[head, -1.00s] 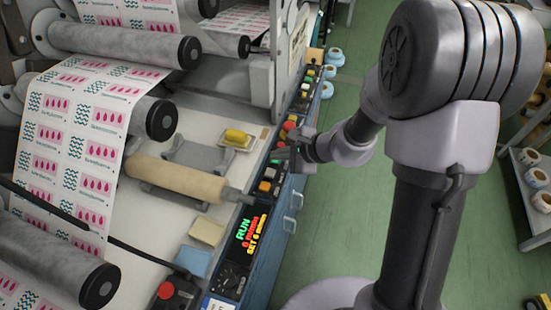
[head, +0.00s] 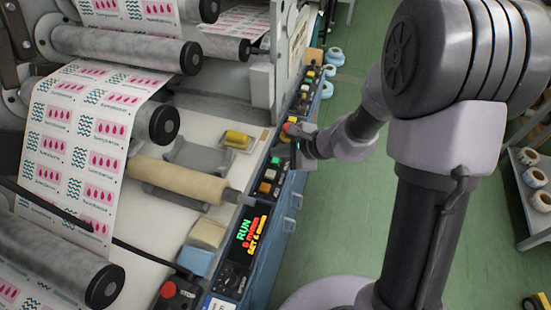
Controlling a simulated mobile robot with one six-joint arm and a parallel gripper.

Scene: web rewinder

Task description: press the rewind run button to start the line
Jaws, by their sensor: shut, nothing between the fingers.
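The control panel (head: 250,262) is a long dark strip with a blue side along the machine's right edge. It carries a row of coloured buttons, including a green button (head: 275,160), an orange one (head: 265,187) and a white one (head: 270,174). Their labels are too small to read, so I cannot tell for sure which is rewind run. The panel display (head: 246,233) shows RUN in green above red and yellow lines. My gripper (head: 291,136) is shut and empty at the panel's right edge, just above and right of the green button. I see no contact with it.
A printed label web (head: 75,150) runs over grey rollers (head: 135,48) at left. A tan roll (head: 180,180), a yellow item on a tray (head: 237,138) and a red stop button (head: 168,290) are on the machine bed.

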